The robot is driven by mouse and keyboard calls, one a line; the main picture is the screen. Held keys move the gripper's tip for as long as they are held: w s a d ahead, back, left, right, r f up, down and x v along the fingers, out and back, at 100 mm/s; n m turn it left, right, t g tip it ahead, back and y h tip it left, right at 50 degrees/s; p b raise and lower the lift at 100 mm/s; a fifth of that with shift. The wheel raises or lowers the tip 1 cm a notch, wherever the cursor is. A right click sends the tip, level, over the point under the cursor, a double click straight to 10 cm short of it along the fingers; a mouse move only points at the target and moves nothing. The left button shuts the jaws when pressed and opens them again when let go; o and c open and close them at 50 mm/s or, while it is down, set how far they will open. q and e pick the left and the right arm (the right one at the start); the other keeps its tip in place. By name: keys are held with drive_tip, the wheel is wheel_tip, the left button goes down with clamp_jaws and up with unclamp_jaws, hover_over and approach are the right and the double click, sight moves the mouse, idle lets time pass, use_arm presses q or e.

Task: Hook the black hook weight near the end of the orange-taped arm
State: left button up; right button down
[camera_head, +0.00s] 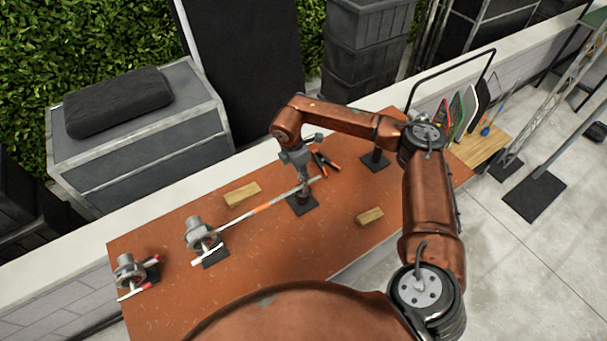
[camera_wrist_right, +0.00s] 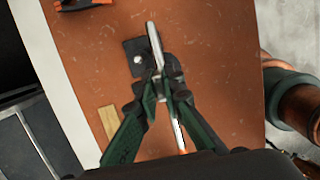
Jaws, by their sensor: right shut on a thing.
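My right gripper (camera_head: 302,180) points down over the table at the taped arm, a thin silver bar (camera_head: 285,194) with an orange band (camera_head: 262,207). The bar reaches right from a grey clamp head (camera_head: 200,235). The right gripper's fingers (camera_wrist_right: 160,97) are shut on the black hook weight (camera_head: 303,196), just beside the bar near its free end. The weight shows as a dark shape (camera_wrist_right: 171,67) in the right wrist view, partly covered by the fingers. Whether its hook touches the bar cannot be told. My left gripper is not in view.
A black base plate (camera_head: 302,205) lies below the gripper, another (camera_head: 375,161) further right. A second clamp head (camera_head: 128,271) stands at the left end.

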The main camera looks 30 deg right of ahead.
sight(297, 188)
drive_tip(key=shift+a+b+x, duration=0.2)
drive_tip(key=shift+b+x, duration=0.6)
drive_tip(key=shift+x, duration=0.2)
idle(0.4)
drive_tip(key=c, duration=2)
unclamp_jaws()
drive_tip(key=shift+o, duration=0.2)
drive_tip(key=v, duration=1.2)
drive_tip(key=shift+f, duration=0.1)
